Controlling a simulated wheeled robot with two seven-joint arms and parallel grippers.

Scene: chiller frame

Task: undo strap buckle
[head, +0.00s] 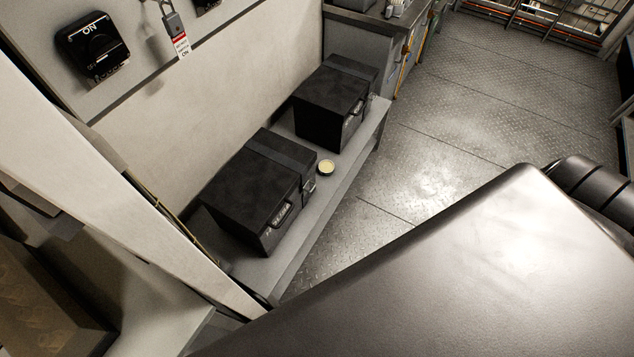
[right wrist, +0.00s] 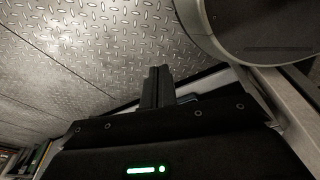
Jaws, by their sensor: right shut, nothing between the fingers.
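Two black boxes stand on a grey bench in the head view. The nearer box (head: 245,190) has a dark strap (head: 281,163) across its lid and a small metal buckle (head: 309,186) on its front face, beside a handle. The buckle is too small to tell whether it is fastened. The farther box (head: 328,100) also has a dark band and a front handle. My right gripper (right wrist: 157,80) shows in the right wrist view with its dark fingers together and empty, over the patterned floor. It is not seen in the head view. My left gripper is in neither view.
A padlock with a red and white tag (head: 182,45) hangs on the wall panel beside a black switch (head: 92,45). The metal floor (head: 440,130) right of the bench is clear.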

